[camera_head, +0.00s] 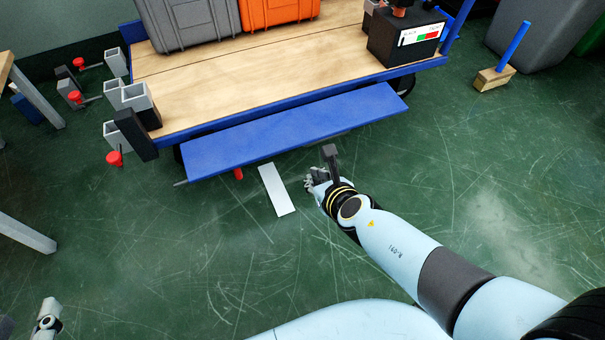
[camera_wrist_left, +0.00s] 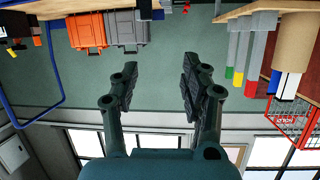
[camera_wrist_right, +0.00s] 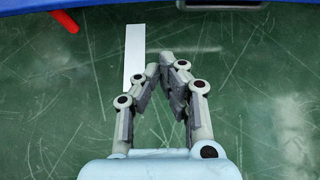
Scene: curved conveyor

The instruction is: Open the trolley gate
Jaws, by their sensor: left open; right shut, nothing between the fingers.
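The trolley (camera_head: 240,80) stands at the top of the head view, with a wooden deck and blue frame. Its blue gate panel (camera_head: 295,128) is lowered along the near side, below deck level. A red piece (camera_head: 238,174) shows under the panel's near edge; a red rod also shows in the right wrist view (camera_wrist_right: 65,20). My right gripper (camera_head: 314,179) is shut and empty, apart from the panel on its near side. Its fingertips meet in the right wrist view (camera_wrist_right: 168,60). My left gripper (camera_wrist_left: 155,85) is open and empty, raised with crates and windows beyond.
On the trolley are a grey crate (camera_head: 190,22), an orange crate (camera_head: 275,10) and a black box (camera_head: 408,38). Posts with red knobs (camera_head: 114,158) stand at its left end. A white strip (camera_head: 277,190) lies on the floor.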

